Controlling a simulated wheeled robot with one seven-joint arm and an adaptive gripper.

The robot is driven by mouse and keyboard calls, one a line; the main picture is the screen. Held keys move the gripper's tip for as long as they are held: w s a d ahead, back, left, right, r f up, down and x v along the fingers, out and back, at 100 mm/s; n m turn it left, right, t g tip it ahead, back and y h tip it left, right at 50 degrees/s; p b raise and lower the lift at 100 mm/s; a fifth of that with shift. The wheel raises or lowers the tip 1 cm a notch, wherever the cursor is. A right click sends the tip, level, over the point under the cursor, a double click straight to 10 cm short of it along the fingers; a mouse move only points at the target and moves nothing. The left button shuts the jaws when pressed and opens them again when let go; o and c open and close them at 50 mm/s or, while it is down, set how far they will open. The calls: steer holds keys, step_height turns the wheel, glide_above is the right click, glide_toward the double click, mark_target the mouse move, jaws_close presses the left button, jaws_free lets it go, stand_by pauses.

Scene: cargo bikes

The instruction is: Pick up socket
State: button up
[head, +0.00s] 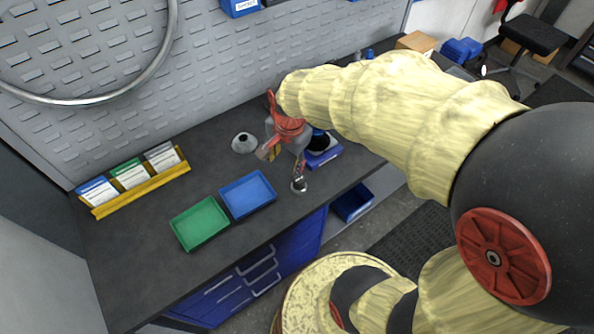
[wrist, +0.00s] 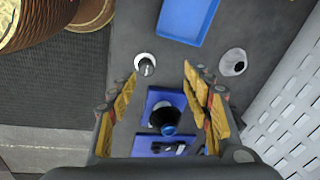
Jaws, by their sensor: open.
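My gripper (wrist: 161,80) is open and empty above the bench, with a finger on each side of the wrist view; it also shows in the head view (head: 272,150). A small upright metal piece on a round pale base (wrist: 146,65), possibly the socket, stands just beyond the left fingertip; it also shows in the head view (head: 299,185). I cannot tell for certain which piece is the socket.
A grey cone-like piece (head: 244,143) stands left of my gripper. Blue (head: 248,193) and green (head: 200,222) trays lie near the front edge. A yellow rack with cards (head: 140,190) and a perforated wall (head: 120,110) border the bench. The left-middle worktop is clear.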

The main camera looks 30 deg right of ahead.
mark_target(299, 179)
steer(key=d+f+m+p, duration=0.1)
steer(key=f+m, duration=0.1)
steer(key=w+d+f+m+g+p, duration=0.1)
steer(key=d+f+m, duration=0.1)
steer(key=m, duration=0.1)
steer(key=d+f+m+p, duration=0.1)
steer(key=f+m, duration=0.1)
steer(key=shift+w+d+m+g+p, duration=0.2)
steer(key=shift+w+m+g+p, duration=0.1)
steer(key=shift+w+g+p, duration=0.1)
steer(key=f+m, duration=0.1)
steer(key=f, duration=0.1)
steer(key=d+f+m, duration=0.1)
steer(key=f, duration=0.2)
steer(key=shift+s+d+m, duration=0.1)
steer(key=shift+s+m, duration=0.05)
steer(key=shift+m, duration=0.15)
step_height(299, 179, down, 6)
steer(key=shift+s+r+b, duration=0.1)
steer(key=shift+b, duration=0.3)
steer(key=shift+a, duration=0.2)
steer(key=shift+r, duration=0.1)
steer(key=c, duration=0.3)
jaws_close()
steer(key=shift+r, duration=0.1)
